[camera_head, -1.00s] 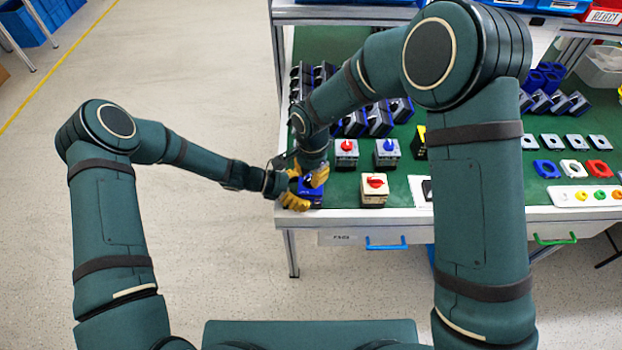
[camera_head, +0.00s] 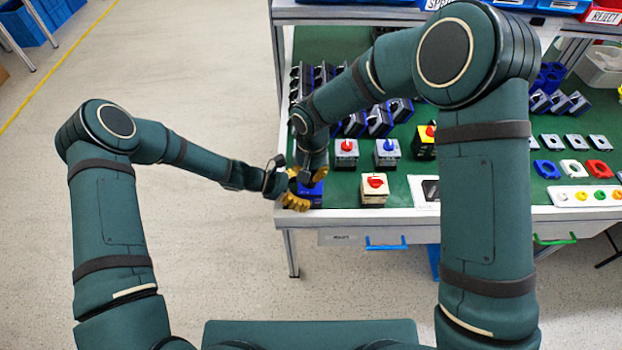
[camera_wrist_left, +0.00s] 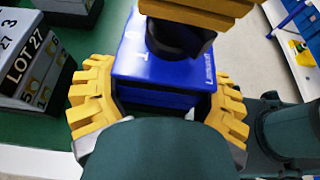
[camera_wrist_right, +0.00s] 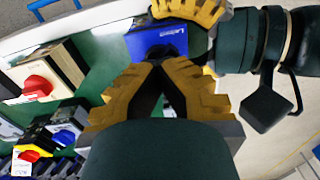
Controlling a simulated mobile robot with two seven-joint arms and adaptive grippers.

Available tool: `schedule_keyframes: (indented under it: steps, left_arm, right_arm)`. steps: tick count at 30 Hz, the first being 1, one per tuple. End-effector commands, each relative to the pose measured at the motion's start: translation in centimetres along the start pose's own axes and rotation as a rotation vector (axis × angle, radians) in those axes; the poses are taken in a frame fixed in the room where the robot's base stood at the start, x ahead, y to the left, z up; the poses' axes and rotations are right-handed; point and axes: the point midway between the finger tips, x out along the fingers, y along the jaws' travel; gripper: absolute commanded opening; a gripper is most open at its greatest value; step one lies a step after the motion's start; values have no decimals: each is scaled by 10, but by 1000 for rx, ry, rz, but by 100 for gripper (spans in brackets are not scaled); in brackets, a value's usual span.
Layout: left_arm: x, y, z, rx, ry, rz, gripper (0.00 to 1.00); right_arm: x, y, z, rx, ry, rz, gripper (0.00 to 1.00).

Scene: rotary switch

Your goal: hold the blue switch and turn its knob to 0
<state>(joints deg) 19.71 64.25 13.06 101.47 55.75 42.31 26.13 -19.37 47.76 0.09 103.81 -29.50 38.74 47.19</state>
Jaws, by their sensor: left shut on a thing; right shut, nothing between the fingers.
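The blue switch (camera_head: 309,192) is at the table's front left corner. My left gripper (camera_wrist_left: 155,110) is shut on its body, with one yellow finger on each side in the left wrist view. My right gripper (camera_wrist_right: 155,75) is shut and empty, its fingertips together over the switch, which also shows in the right wrist view (camera_wrist_right: 155,40). In the left wrist view, a yellow finger of my right gripper (camera_wrist_left: 200,14) and a dark shape cover the top face of the switch (camera_wrist_left: 135,65). The knob cannot be told apart there, and its setting is not readable.
A beige box with a red knob (camera_head: 374,188) stands just right of the switch. Behind it are grey boxes with a red knob (camera_head: 346,152) and a blue knob (camera_head: 387,152). Several dark blocks fill the table's left rear. Floor lies open to the left.

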Motion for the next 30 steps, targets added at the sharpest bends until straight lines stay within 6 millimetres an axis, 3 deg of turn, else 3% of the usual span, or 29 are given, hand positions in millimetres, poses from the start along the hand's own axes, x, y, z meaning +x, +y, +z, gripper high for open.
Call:
schedule_keyframes:
  steps: [10,20,24,30]
  left_arm:
    - [0,0,0,0,0,0,32]
    - [0,0,0,0,0,0,32]
    - [0,0,0,0,0,0,32]
    - [0,0,0,0,0,0,32]
  right_arm:
    - [0,0,0,-450,-1,0,0]
    - [0,0,0,-510,0,1,0]
    - [0,0,0,-508,0,0,41]
    - [0,0,0,-507,0,0,41]
